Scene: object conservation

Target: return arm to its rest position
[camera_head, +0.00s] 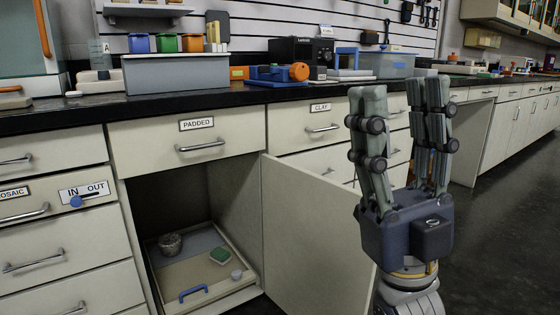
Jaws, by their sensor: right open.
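My right gripper (398,92) is raised at the right of the head view with its fingers pointing up. Its two fingers stand apart with nothing between them. It stands in front of the drawers, beside the open cabinet door (312,230), and hides part of the door's right edge. My left gripper is not in the head view.
The cabinet under the PADDED drawer (190,149) stands open. Inside, a tray (188,279) holds a speckled round object (170,244), a green block (220,256) and a small grey piece (236,275). The black counter (60,119) is crowded. Floor (500,230) at right is clear.

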